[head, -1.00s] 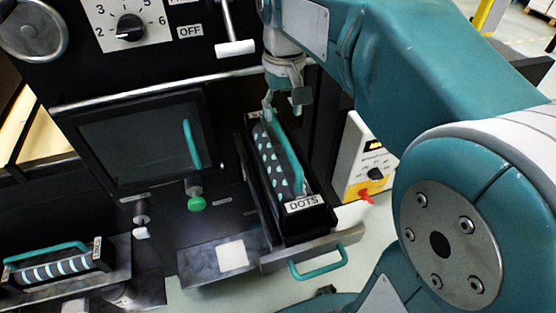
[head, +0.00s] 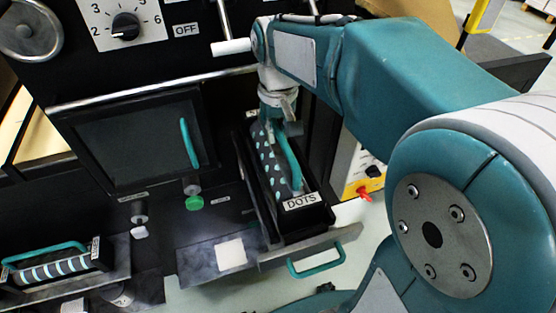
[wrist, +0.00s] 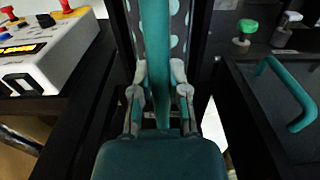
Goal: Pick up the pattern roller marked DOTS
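The DOTS pattern roller (head: 270,160) is dark with pale dots and has a teal handle (head: 291,163) along its top. It sits in a black cradle with a DOTS label (head: 301,202) at its near end. My gripper (wrist: 160,72) is at the far part of the handle. In the wrist view its two fingers stand either side of the teal handle (wrist: 156,30), open, with a little space visible beside it. The dotted surface (wrist: 180,25) shows beyond the fingers.
A striped roller (head: 55,268) with its own teal handle rests in a holder at the lower left. A dark door (head: 135,145) with a teal handle stands left of the DOTS cradle. A white control box (wrist: 50,50) is beside the cradle. A drawer handle (head: 318,265) juts out in front.

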